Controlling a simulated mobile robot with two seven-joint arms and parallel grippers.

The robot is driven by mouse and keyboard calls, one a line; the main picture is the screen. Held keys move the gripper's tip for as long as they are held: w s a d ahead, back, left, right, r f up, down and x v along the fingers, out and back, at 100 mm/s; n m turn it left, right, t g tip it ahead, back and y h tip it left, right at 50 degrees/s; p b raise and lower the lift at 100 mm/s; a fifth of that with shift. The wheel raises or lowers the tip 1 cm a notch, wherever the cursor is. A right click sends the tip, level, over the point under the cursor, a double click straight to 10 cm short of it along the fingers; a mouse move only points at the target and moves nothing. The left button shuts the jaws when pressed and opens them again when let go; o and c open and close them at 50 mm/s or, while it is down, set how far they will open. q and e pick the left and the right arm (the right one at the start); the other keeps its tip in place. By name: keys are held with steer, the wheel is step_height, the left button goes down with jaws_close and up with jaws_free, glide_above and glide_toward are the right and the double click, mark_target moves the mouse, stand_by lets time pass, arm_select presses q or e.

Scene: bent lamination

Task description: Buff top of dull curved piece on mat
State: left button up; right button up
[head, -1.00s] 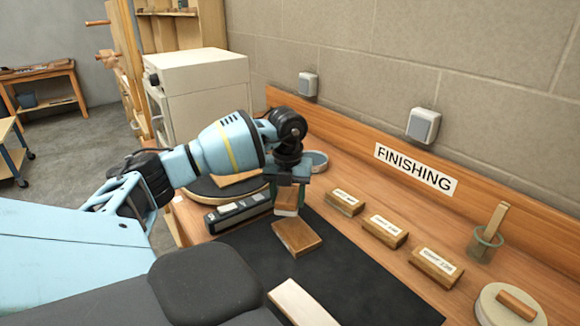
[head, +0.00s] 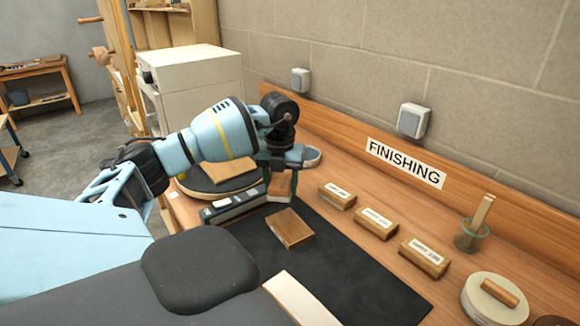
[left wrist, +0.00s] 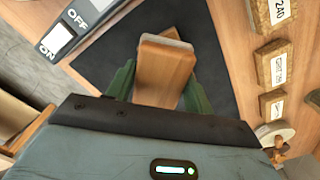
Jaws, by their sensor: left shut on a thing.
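My left gripper (head: 281,184) is above the back edge of the black mat (head: 350,260). In the left wrist view, its green fingers (left wrist: 152,85) are shut on a wooden block (left wrist: 165,62) with a pale grey far edge. A brown wooden piece (head: 290,228) lies on the mat, in front of and apart from the gripper. A pale strip (head: 292,299) lies at the mat's near edge, partly cut off. I cannot tell clearly which one is curved or dull. My right gripper is out of view.
Several labelled sanding blocks (head: 376,222) stand in a row right of the mat. A switch box (head: 233,204) and round turntable (head: 205,186) stand left. The mat's right part is clear.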

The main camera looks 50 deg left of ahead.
arm_select(q)
steer(key=shift+d, duration=0.1)
stand_by(0.4)
